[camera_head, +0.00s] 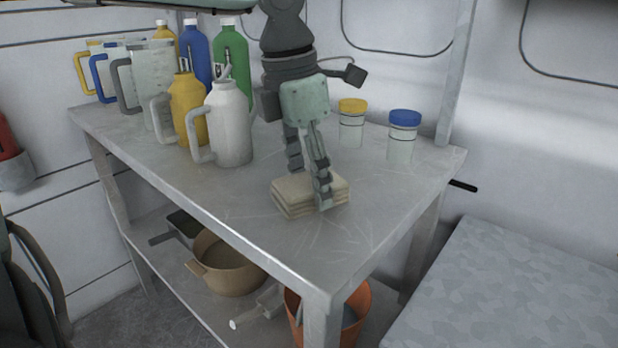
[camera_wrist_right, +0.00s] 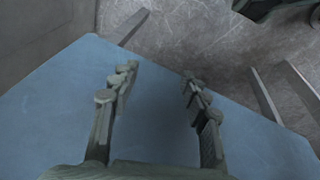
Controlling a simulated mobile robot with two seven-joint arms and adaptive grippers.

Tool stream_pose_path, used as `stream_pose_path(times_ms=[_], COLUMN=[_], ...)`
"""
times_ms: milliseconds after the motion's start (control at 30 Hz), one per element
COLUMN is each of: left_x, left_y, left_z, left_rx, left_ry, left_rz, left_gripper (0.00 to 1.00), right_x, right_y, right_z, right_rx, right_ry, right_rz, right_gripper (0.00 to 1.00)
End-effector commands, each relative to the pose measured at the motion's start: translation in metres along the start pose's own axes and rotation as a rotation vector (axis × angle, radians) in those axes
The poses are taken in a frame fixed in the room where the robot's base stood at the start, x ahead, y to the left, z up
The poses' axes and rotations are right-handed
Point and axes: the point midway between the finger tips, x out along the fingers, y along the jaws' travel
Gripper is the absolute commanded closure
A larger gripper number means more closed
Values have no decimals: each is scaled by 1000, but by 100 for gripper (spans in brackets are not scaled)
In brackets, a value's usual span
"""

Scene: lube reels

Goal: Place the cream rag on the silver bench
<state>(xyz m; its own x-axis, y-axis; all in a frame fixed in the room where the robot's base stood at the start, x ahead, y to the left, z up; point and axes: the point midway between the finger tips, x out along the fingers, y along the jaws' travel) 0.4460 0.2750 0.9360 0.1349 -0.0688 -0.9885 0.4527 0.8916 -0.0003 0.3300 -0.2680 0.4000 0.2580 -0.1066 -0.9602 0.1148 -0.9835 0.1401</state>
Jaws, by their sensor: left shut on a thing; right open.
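The cream rag (camera_head: 288,205) is a folded, layered square near the front right part of the silver bench (camera_head: 250,190). My left gripper (camera_head: 308,182) points down from above, with its fingers on either side of the rag, and is shut on it. The rag is at or very close to the bench top; I cannot tell if its underside touches. One finger hides part of the rag's near side. My right gripper (camera_wrist_right: 158,76) is open and empty in the right wrist view, above a flat blue surface (camera_wrist_right: 50,95). It is out of the head view.
A white jug (camera_head: 230,125), a yellow jug (camera_head: 187,105), clear pitchers and coloured bottles crowd the bench's left and back. Jars with yellow (camera_head: 352,105) and blue (camera_head: 405,118) lids stand at the back right. The lower shelf holds a tan pot (camera_head: 230,265) and an orange bucket (camera_head: 360,300).

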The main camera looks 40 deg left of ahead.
Motion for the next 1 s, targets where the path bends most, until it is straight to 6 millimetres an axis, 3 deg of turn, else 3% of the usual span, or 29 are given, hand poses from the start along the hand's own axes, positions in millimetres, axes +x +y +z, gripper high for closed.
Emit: stream_pose_path(times_ms=[33, 167, 567, 700, 1000], left_x=[0, 0, -4, -25, -90], left_y=[0, 0, 0, 1, 0], left_z=[0, 0, 1, 1, 2], left_rx=[0, 0, 0, 0, 0], left_ry=[0, 0, 0, -4, -3], left_rz=[0, 0, 0, 4, 3], left_gripper=[40, 24, 23, 23, 23], right_x=[-2, -6, -6, 3, 1], right_y=[0, 0, -1, -1, 0], right_z=[0, -2, 7, 12, 2], right_rx=[0, -1, -1, -1, 1], right_ry=[-2, 5, -5, -14, 2], right_rz=[0, 0, -3, -3, -2], right_gripper=[54, 54, 54, 54, 54])
